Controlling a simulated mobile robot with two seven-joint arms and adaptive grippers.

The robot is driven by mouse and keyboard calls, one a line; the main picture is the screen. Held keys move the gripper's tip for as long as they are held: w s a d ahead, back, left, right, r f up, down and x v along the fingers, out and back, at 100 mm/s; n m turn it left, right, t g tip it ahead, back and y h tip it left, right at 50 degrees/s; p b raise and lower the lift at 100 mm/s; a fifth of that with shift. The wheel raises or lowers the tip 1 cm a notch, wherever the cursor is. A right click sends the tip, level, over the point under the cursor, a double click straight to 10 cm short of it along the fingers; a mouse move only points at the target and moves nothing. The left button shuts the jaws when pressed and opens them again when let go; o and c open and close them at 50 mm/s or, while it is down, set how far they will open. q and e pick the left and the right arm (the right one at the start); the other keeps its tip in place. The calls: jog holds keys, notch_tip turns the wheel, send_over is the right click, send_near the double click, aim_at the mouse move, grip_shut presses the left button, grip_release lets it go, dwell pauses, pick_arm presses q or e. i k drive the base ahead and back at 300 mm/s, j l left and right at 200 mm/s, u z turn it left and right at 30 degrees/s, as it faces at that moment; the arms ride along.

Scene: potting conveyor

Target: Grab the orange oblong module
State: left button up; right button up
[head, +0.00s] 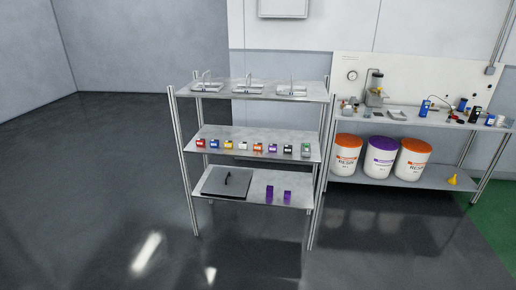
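A row of several small modules stands on the middle shelf of a metal rack. An orange module (258,148) is near the middle of the row, between a white module (243,146) and a purple module (272,148). A yellow-orange module (228,144) stands further left in the row. The modules are too small here to tell which of these two is oblong. Neither of my grippers is in view.
The rack's middle shelf (233,132) also holds red, blue, dark and green modules. The bottom shelf has a dark flat panel (220,183) and two purple blocks. A workbench with resin drums stands right. Floor in front is clear.

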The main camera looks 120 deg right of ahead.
aim_at(258, 146)
jog(key=z, duration=3.9)
jog(key=i+l, duration=0.25)
jog(key=i, duration=0.2)
jog(key=i+l, duration=0.2)
jog(key=i, duration=0.3)
jog(key=i+l+z, duration=0.1)
jog(key=i+l, duration=0.15)
jog(key=i, duration=0.2)
jog(key=i+l, duration=0.2)
jog(key=i, duration=0.3)
jog(key=i+l, duration=0.2)
jog(key=i, duration=0.25)
jog(key=i+l+z, duration=0.1)
jog(key=i, duration=0.4)
